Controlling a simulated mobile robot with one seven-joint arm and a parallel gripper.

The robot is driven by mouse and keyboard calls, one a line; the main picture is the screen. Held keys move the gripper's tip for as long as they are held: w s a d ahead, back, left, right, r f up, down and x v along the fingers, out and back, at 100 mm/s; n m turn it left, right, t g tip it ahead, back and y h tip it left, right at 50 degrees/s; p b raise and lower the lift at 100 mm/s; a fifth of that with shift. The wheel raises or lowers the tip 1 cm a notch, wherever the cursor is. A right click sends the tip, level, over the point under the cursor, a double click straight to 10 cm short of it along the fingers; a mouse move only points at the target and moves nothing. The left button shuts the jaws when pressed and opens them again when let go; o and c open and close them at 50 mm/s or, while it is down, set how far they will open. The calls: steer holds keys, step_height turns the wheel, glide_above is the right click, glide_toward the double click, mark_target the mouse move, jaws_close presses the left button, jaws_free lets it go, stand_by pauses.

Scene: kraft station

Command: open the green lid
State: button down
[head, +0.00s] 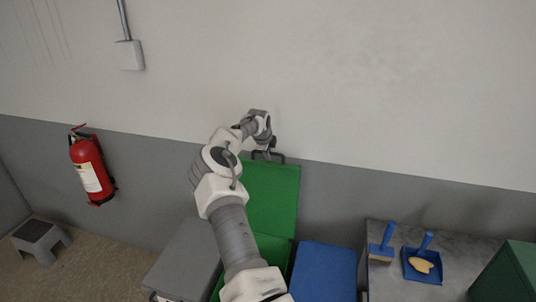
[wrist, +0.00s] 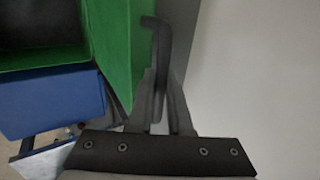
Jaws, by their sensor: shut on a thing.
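The green lid (head: 270,195) stands raised, close to upright, against the wall behind its green bin (head: 272,250) in the head view. The bin's mouth is uncovered, and my arm hides part of it. A dark handle (head: 278,156) sits at the lid's top edge. My gripper (head: 268,152) is at that edge, shut on the handle. In the wrist view the gripper's fingers (wrist: 162,105) close around the dark handle (wrist: 160,45), with the green lid (wrist: 115,45) to the left.
A grey-lidded bin (head: 185,262) stands left of the green one and a blue-lidded bin (head: 325,272) right of it. A grey table (head: 385,285) holds a blue brush (head: 382,245) and a blue dustpan (head: 425,272). A red extinguisher (head: 92,170) hangs on the wall; a stool (head: 38,235) stands below.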

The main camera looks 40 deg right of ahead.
steer(key=c, duration=0.9)
jaws_free()
steer(key=shift+f, duration=0.1)
steer(key=shift+o, duration=0.3)
steer(key=shift+a, duration=0.1)
steer(key=shift+f, duration=0.1)
steer(key=shift+s, duration=0.1)
steer(key=b+v, duration=0.3)
steer(key=v, duration=1.4)
steer(key=shift+r, duration=0.5)
